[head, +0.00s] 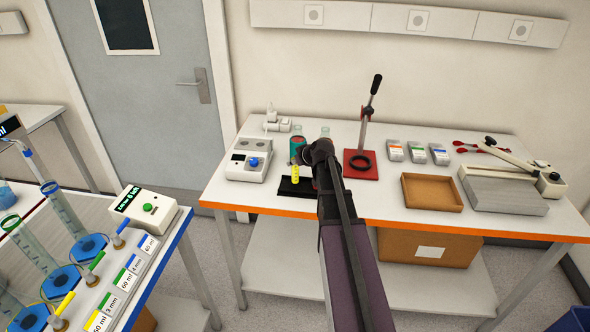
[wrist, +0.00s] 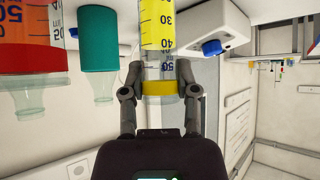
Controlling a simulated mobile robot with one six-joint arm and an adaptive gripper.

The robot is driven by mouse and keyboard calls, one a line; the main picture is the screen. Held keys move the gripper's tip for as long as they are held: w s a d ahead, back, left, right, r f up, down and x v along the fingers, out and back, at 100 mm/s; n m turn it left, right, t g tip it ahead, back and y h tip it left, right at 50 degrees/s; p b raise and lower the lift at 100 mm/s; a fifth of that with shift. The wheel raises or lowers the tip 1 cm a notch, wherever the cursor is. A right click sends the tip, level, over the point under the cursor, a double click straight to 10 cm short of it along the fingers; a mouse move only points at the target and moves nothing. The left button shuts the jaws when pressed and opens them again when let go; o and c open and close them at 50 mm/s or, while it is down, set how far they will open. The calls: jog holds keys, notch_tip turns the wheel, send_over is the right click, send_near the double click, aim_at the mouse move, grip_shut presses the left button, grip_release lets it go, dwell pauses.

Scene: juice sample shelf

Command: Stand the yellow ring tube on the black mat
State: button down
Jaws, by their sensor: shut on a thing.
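The yellow ring tube (wrist: 157,22) holds yellow liquid and has printed graduations and a yellow band. My gripper (wrist: 160,82) is shut on it near the band, one finger on each side. In the head view the tube (head: 295,173) shows left of my gripper (head: 305,157), about upright over the black mat (head: 291,190). I cannot tell whether its base touches the mat. My arm hides the mat's right part.
A teal cylinder (wrist: 97,40) and an orange-filled tube (wrist: 30,28) stand close by. A white device with a blue knob (head: 250,163) is left of the mat. A red-based press (head: 362,163) and a brown tray (head: 431,192) are to the right.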

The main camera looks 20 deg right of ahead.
jog(key=shift+f+b, duration=0.5)
jog(key=shift+f, duration=0.4)
jog(key=shift+f, duration=0.15)
jog(key=shift+c, duration=1.8)
grip_release()
jog(key=shift+r, duration=0.2)
jog(key=shift+r, duration=0.15)
jog(key=shift+s+r+p, duration=0.4)
jog(key=shift+s+p, duration=0.15)
jog(key=shift+p, duration=0.05)
jog(key=p+v, duration=0.6)
jog(key=v, duration=0.4)
jog(key=shift+s+d+p, duration=0.15)
jog(key=shift+s+p, duration=0.05)
jog(key=shift+p, duration=0.15)
jog(key=shift+r, duration=0.1)
